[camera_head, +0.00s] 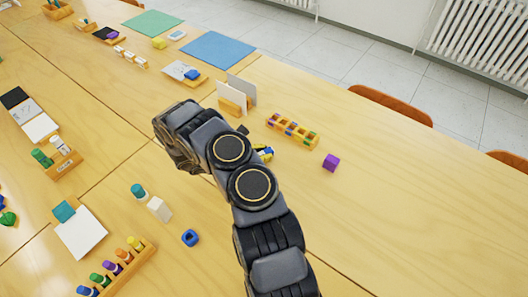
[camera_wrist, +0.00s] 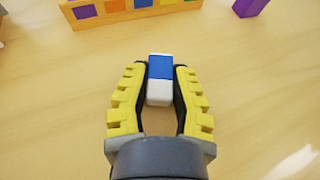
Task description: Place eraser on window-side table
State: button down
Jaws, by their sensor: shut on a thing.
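My gripper (camera_wrist: 159,78) has yellow ridged fingers and is shut on a blue-and-white eraser (camera_wrist: 159,68), one finger on each side. In the head view my arm hides most of the gripper; a little yellow and blue shows beside the arm. The eraser is over the right-hand table (camera_head: 420,205), the wooden one nearest the radiators. I cannot tell whether it touches the tabletop.
An orange block holder (camera_head: 292,130) and a purple cube (camera_head: 331,162) stand near my gripper; the holder also shows in the wrist view. A card stand (camera_head: 235,96) and a blue mat (camera_head: 217,49) are farther back. The table's right part is clear. Orange chairs (camera_head: 393,103) line its far edge.

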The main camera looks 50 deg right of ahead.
jog(key=c, duration=1)
grip_release()
jog(key=shift+f, duration=0.1)
